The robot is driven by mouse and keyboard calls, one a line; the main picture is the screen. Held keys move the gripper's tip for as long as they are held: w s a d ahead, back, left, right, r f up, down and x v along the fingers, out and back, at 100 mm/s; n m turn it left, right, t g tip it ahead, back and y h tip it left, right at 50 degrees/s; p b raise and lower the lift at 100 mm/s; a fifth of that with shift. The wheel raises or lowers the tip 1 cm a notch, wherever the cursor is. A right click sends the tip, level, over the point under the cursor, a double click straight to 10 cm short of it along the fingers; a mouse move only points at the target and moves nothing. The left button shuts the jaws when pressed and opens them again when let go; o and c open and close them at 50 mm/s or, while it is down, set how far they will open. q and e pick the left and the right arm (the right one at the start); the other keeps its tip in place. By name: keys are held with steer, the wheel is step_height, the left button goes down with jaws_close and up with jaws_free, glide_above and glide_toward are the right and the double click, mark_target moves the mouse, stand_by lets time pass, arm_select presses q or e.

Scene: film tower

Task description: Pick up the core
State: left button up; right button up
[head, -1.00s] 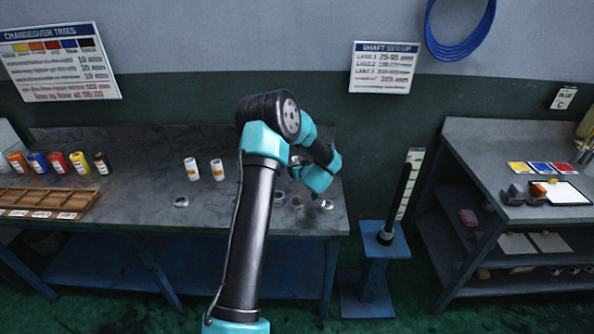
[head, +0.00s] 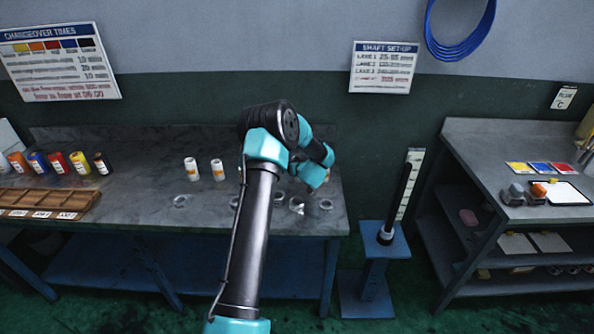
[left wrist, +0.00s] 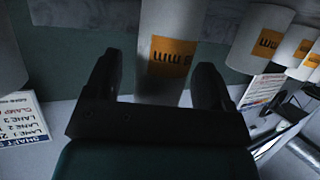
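White cores with orange labels stand on the grey bench: two (head: 191,169) and (head: 217,170) left of my arm in the head view, and part of another (head: 329,175) just right of my wrist. In the left wrist view a core (left wrist: 168,50) shows large between and beyond my left gripper's fingers. My left gripper (left wrist: 157,80) is open, with a visible gap between its left finger and the core. I cannot tell whether the right finger touches it. In the head view the arm hides the fingers. My right gripper is not in view.
More cores (left wrist: 258,38) stand at the right of the left wrist view. Silver rings (head: 181,201) lie on the bench (head: 130,215). Coloured rolls (head: 58,163) and a wooden tray (head: 45,200) are at left. A blue stand (head: 372,262) with a black upright shaft (head: 399,205) stands right of the bench.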

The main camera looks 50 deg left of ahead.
arm_select(q)
steer(key=c, duration=1)
steer(key=shift+r, duration=0.1)
steer(key=shift+r, duration=0.5)
steer(key=s+d+r, duration=0.1)
steer(key=s+d, duration=0.2)
steer(key=d, duration=0.1)
steer(key=s+d+r, duration=0.1)
steer(key=s+d, duration=0.3)
steer(key=s+d+r, duration=0.1)
steer(key=s+d, duration=0.2)
steer(key=d, duration=0.1)
steer(key=shift+s+r, duration=0.25)
steer(key=shift+r, duration=0.15)
